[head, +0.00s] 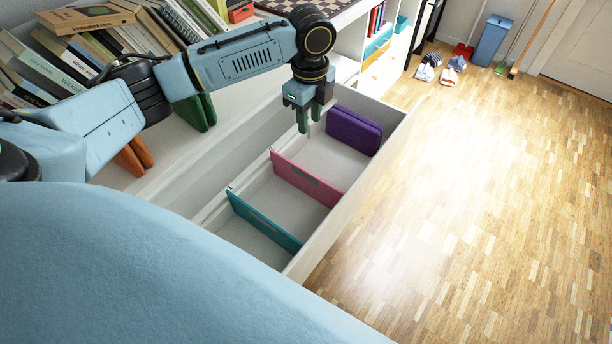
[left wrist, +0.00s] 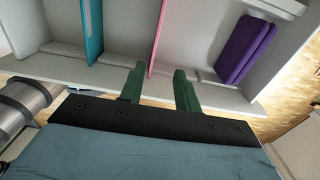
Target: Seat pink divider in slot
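The pink divider (head: 306,179) stands on edge across the open drawer (head: 372,174), between a teal divider (head: 264,222) and a purple block. Whether its ends sit fully in a slot is too small to tell. My left gripper (head: 310,117) is open and empty above the drawer, near the pink divider's far-left end. In the left wrist view, the pink divider (left wrist: 158,38) lines up with the gap between the two green fingers (left wrist: 160,88). No contact with it shows. My right gripper is not in view.
The purple block (head: 354,131) lies at the drawer's far end. Books (head: 60,70), a green item (head: 196,112) and an orange item (head: 134,156) stand on the cabinet top beside the drawer.

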